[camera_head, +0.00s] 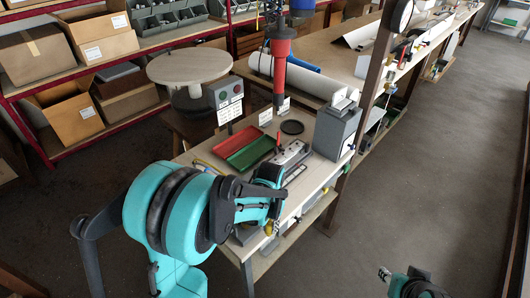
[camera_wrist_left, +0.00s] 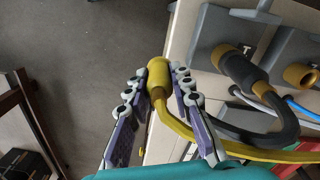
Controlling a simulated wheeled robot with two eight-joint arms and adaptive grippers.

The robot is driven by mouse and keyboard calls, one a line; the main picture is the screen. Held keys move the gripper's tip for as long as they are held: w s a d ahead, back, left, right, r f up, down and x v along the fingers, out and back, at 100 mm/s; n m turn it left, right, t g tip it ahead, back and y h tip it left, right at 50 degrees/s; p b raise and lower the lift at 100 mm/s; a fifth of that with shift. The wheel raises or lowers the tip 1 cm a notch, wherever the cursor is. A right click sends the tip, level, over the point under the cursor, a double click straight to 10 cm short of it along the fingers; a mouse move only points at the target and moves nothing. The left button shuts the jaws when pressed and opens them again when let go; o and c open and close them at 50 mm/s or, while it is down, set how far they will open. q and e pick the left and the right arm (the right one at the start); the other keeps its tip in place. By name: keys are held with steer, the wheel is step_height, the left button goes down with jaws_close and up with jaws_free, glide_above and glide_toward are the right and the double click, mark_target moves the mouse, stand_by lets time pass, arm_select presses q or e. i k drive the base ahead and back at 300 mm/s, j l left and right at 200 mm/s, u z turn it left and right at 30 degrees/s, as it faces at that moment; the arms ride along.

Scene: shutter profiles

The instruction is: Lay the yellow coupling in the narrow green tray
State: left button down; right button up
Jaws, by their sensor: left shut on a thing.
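The yellow coupling (camera_wrist_left: 158,76) is a short ribbed sleeve on the end of a yellow hose (camera_wrist_left: 215,146). In the left wrist view my left gripper (camera_wrist_left: 160,84) is shut on it, one finger on each side. In the head view my left gripper (camera_head: 268,227) is at the near edge of the bench, with a small yellow spot at its tip. The narrow green tray (camera_head: 236,141) lies farther back on the bench, beside a red tray (camera_head: 251,154); the coupling is apart from both. My right gripper (camera_head: 400,280) is at the bottom right, over the floor, its fingers too small to read.
Grey holders (camera_wrist_left: 222,35) with a black coupling (camera_wrist_left: 240,68) and another brass-coloured end (camera_wrist_left: 298,75) stand close to my left gripper. A grey box (camera_head: 338,130), a black ring (camera_head: 292,127) and a control box (camera_head: 226,97) are on the bench. A red tool (camera_head: 279,65) hangs above.

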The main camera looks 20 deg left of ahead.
mark_target(264, 152)
steer(key=i+l+u, duration=0.1)
steer(key=i+l, duration=0.2)
steer(key=i+l+u, duration=0.15)
steer(key=i+l, duration=0.2)
steer(key=i+l+u, duration=0.1)
steer(key=i+l, duration=0.15)
steer(key=l, duration=0.25)
steer(key=i+l+u, duration=0.1)
steer(key=i+l, duration=0.2)
steer(key=l, duration=0.15)
steer(key=i+j+u, duration=0.15)
steer(key=u, duration=0.35)
steer(key=i+j+u, duration=0.15)
steer(key=u, duration=0.3)
steer(key=i+u, duration=0.2)
steer(key=u, duration=0.3)
steer(key=i, duration=0.45)
